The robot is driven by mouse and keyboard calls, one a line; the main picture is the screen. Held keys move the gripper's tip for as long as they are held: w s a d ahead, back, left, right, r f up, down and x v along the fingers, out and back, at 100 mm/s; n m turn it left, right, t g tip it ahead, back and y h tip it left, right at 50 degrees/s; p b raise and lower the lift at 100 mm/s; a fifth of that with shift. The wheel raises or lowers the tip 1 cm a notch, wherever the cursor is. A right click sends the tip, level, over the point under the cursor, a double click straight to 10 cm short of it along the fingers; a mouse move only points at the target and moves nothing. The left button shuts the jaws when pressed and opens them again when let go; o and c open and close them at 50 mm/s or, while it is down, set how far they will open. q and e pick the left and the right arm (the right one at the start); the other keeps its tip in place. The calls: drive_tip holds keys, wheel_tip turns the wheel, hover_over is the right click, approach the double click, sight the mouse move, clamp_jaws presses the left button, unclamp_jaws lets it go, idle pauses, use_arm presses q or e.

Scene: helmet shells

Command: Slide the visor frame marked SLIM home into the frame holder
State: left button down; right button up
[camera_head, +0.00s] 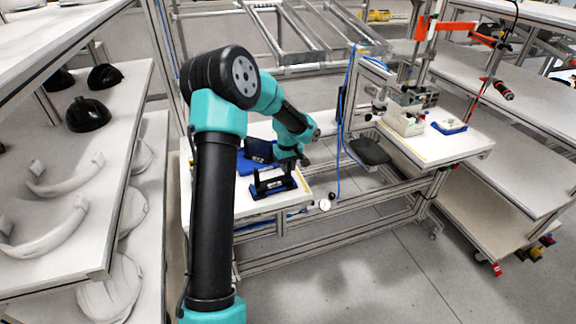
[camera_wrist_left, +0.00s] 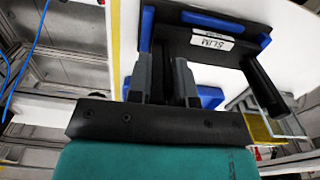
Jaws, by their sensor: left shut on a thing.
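The black visor frame (camera_wrist_left: 200,52) carries a white SLIM label and has an upright at each end. My left gripper (camera_wrist_left: 167,72) is shut on one of its uprights, and the other upright stands free to the right in the wrist view. Blue parts of the frame holder (camera_wrist_left: 146,32) show around the frame's edges. In the head view the frame (camera_head: 272,185) is at the blue holder (camera_head: 258,194) near the table's front edge, below my left gripper (camera_head: 292,163). I cannot tell how deeply it sits. My right gripper is not in view.
A dark block and blue tray (camera_head: 252,164) stand just behind on the same white table (camera_head: 230,211). Helmet shells (camera_head: 88,114) lie on the shelves at left. A second bench (camera_head: 440,146) with boxes stands at right. The floor in front is clear.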

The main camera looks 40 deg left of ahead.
use_arm(q)
drive_tip(key=shift+f, duration=0.7)
drive_tip(key=c, duration=0.9)
unclamp_jaws()
drive_tip(key=shift+c, duration=0.2)
drive_tip(key=shift+r, duration=0.1)
wheel_tip(320, 180, up, 17)
idle(0.4)
